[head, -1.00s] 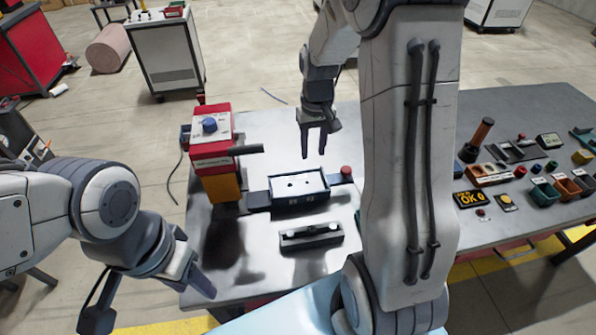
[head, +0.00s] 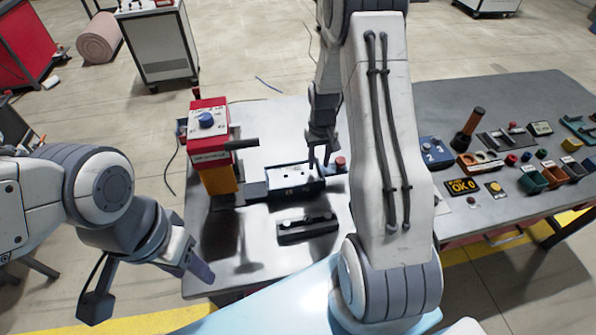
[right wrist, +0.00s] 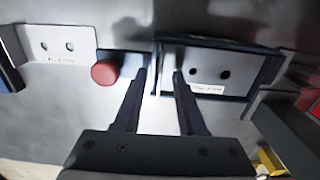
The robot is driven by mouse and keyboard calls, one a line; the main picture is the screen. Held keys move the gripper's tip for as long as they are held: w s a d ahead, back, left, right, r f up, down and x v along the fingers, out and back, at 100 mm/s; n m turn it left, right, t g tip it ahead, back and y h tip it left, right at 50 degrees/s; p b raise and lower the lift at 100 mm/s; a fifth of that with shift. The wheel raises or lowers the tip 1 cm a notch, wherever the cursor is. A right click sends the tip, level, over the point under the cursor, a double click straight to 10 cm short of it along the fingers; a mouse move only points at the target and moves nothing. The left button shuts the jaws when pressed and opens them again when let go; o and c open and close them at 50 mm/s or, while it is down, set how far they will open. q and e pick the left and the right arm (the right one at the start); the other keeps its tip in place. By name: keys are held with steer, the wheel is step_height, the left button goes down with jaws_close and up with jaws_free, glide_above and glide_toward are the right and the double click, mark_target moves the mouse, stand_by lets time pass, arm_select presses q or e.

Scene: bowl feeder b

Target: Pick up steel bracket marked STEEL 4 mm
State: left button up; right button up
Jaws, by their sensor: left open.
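A pale plate with two dark holes and a small label (right wrist: 207,74) lies in a dark, shallow holder (head: 296,194); the label is too blurred to read. In the right wrist view, a second pale plate with two holes and a label (right wrist: 45,47) lies to the left, also unreadable. My right gripper (right wrist: 159,72) is open at the holder's edge, its right finger near the plate and its left finger beside the red button. In the head view it (head: 319,160) comes down at the holder's right end. My left gripper (head: 200,272) is open and empty over the table's front left.
A red and yellow hand press (head: 210,150) stands left of the holder. A red button (right wrist: 104,73) sits at the holder's end. A black bar fixture (head: 307,228) lies in front.

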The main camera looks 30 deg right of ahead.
steer(key=shift+f, duration=0.15)
jaws_close()
stand_by(1.4)
